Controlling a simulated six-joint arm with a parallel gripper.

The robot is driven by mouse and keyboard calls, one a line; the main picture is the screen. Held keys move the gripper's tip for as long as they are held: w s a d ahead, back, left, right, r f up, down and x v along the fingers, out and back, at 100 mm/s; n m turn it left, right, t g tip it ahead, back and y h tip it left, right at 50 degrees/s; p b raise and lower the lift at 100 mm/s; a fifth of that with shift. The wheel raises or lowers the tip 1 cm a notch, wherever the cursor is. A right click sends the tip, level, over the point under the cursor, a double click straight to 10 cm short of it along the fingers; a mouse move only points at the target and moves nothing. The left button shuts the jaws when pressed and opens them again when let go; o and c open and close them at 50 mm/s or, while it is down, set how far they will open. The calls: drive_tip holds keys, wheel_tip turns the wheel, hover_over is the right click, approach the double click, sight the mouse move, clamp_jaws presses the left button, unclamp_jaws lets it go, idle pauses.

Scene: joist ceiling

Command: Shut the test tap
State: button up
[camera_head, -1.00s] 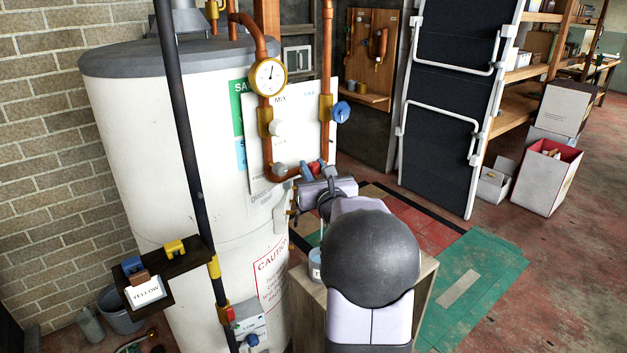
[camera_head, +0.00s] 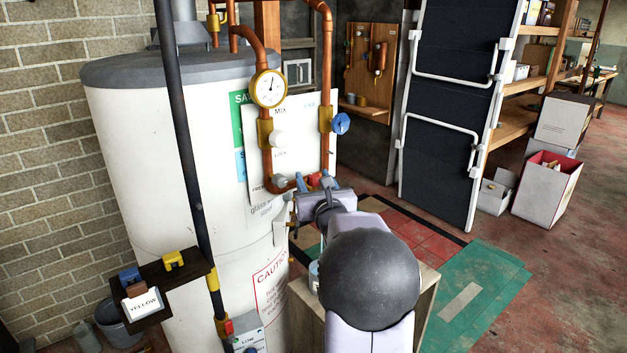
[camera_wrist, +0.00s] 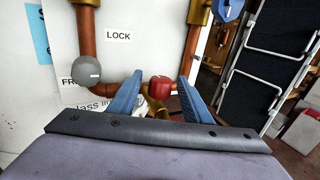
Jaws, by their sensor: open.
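A red knob (camera_wrist: 160,87) on a brass tap sits on the low copper pipe between two upright pipes. It shows small in the head view (camera_head: 314,179). My gripper (camera_wrist: 160,77) is open, with one blue finger on each side of the red knob. The wrist view shows gaps between knob and fingers; depth to the knob is hard to judge. A grey round knob (camera_wrist: 86,70) is on the left pipe, and a blue handle (camera_wrist: 229,8) is at upper right. I cannot read which tap is named the test tap.
A white cylinder tank (camera_head: 165,150) stands left of the pipes, with a gauge (camera_head: 269,88) above. A white panel (camera_wrist: 125,55) marked LOCK lies behind. A dark post and small shelf (camera_head: 180,285) stand in front of the tank.

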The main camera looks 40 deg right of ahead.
sight(315, 182)
drive_tip(key=shift+b+v, duration=0.5)
drive_tip(key=shift+v, duration=3.2)
